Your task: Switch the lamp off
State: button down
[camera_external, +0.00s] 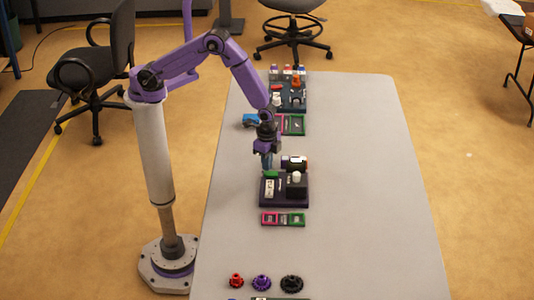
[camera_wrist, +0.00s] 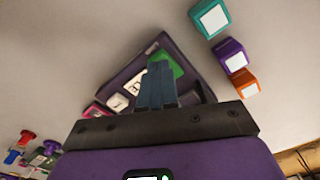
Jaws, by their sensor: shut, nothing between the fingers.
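A dark purple panel (camera_external: 284,204) lies on the table, below my gripper in the outside view. It carries a green part (camera_external: 271,174) at its far left, a white labelled plate (camera_external: 269,188) and a black block (camera_external: 297,189) with a white knob-like top (camera_external: 296,176). I cannot tell which part is the lamp or whether it is lit. My gripper (camera_external: 267,166) points down, shut and empty, just above the green part. In the wrist view my closed blue-grey fingers (camera_wrist: 158,68) overlap the green part (camera_wrist: 178,68) and hide some of the panel (camera_wrist: 135,66); contact is unclear.
Another dark station (camera_external: 291,97) and a blue item (camera_external: 251,120) are farther back. Several gears, including a purple one (camera_external: 261,283), stand near the front. The table's right side is clear.

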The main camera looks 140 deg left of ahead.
jog(key=shift+f, duration=0.8)
dwell(0.4)
jog(key=shift+r, duration=3.5)
jog(key=s+d+r+n, duration=0.1)
jog(key=s+r+n, duration=0.3)
jog(key=s+r, duration=0.85)
jog(key=s+d+r+n, duration=0.1)
jog(key=s+d+n, duration=0.1)
jog(key=s+d, duration=0.3)
jog(key=s+d+r+n, duration=0.2)
jog(key=s+d, duration=0.3)
jog(key=s, duration=0.9)
jog(key=shift+s+r+n, duration=0.15)
jog(key=shift+r+n, duration=0.05)
jog(key=shift+n, duration=0.6)
